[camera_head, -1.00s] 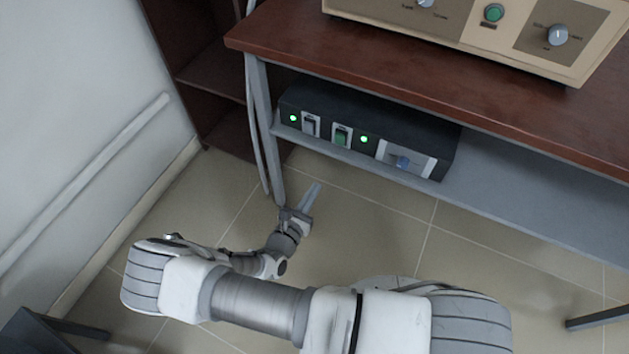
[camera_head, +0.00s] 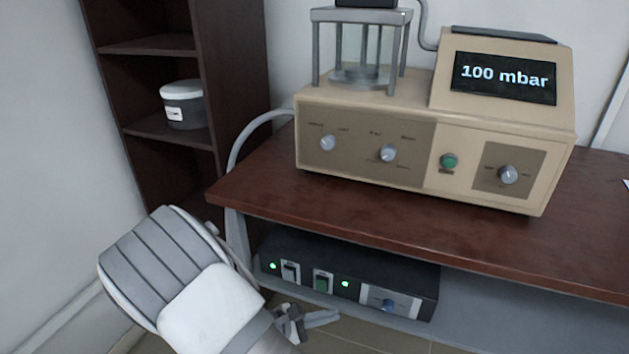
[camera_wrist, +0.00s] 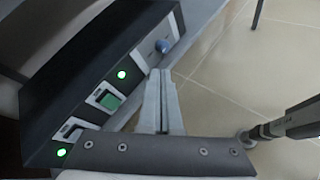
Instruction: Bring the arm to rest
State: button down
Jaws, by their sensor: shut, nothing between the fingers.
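My gripper (camera_head: 322,318) shows low in the head view, in front of the lower shelf and below the table top. Its fingers are together and hold nothing. In the wrist view the shut fingers (camera_wrist: 160,95) point toward the black control box (camera_wrist: 100,80). I cannot tell whether they touch anything. My arm's large grey and white joint fills the lower left of the head view and hides part of the floor and the table leg.
A brown table (camera_head: 400,230) carries a beige instrument (camera_head: 365,150) reading "100 mbar". The black box with green lights (camera_head: 340,270) sits on the shelf below. A dark bookcase (camera_head: 235,80) holds a grey-and-white jar (camera_head: 185,104). Open tiled floor (camera_wrist: 225,85) shows in the wrist view.

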jog(key=s+d+r+m+y, duration=0.4)
jog(key=s+r+m, duration=0.15)
jog(key=r, duration=0.45)
jog(key=s+d+r+m+y, duration=0.3)
jog(key=s+r+m, duration=0.3)
jog(key=r, duration=0.4)
jog(key=s+d+r+m+y, duration=0.45)
jog(key=r+m, duration=0.25)
jog(key=r, duration=0.3)
notch_tip(320, 180, up, 20)
jog(key=g+p, duration=0.1)
jog(key=p, duration=1.9)
jog(key=shift+s+a+f, duration=0.15)
jog(key=shift+a+f, duration=0.05)
